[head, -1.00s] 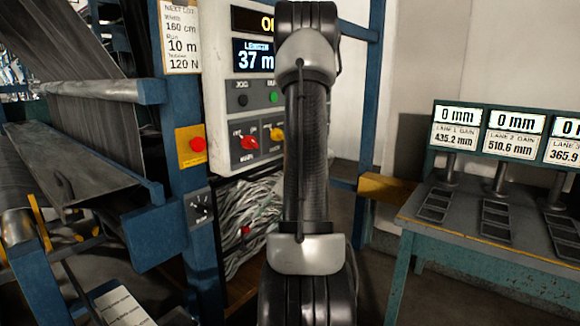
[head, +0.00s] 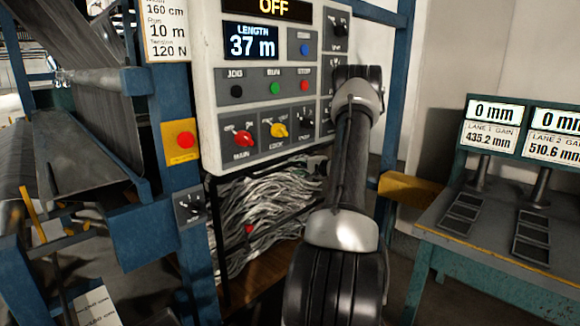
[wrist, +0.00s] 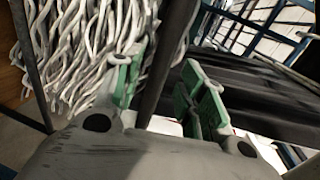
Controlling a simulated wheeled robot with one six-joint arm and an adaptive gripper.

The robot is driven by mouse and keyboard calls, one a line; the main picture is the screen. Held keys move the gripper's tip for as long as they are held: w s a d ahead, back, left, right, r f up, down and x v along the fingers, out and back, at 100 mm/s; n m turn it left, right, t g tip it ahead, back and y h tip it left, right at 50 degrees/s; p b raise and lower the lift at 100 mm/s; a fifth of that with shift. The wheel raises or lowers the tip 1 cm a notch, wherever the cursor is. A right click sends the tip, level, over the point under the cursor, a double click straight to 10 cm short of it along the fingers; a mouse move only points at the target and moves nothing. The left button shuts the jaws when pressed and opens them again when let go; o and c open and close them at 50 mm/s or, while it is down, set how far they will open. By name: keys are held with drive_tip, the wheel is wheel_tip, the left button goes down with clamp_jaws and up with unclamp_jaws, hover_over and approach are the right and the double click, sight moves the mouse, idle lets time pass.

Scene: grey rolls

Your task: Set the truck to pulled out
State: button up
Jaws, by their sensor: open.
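I cannot single out the truck for sure in either view. In the wrist view my gripper (wrist: 163,72) has two green fingers standing apart, with nothing seen held between them. A dark upright bar (wrist: 168,60) passes behind the gap between the fingers; I cannot tell whether it touches them. Pale tangled strands (wrist: 85,40) are beyond the left finger, and dark broad shapes (wrist: 260,95) lie beyond the right one. In the head view my arm hides or leaves out the gripper.
A control panel (head: 212,100) with a red knob (head: 243,138) and yellow knob (head: 279,130) hangs on a blue frame (head: 172,100). Strands (head: 262,215) fill the space below. A yellow block (head: 410,187) juts out beside a teal bench (head: 470,262). Grey sheet (head: 90,150) runs at left.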

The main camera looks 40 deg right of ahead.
sight(291, 165)
drive_tip(key=x, duration=0.5)
clamp_jaws()
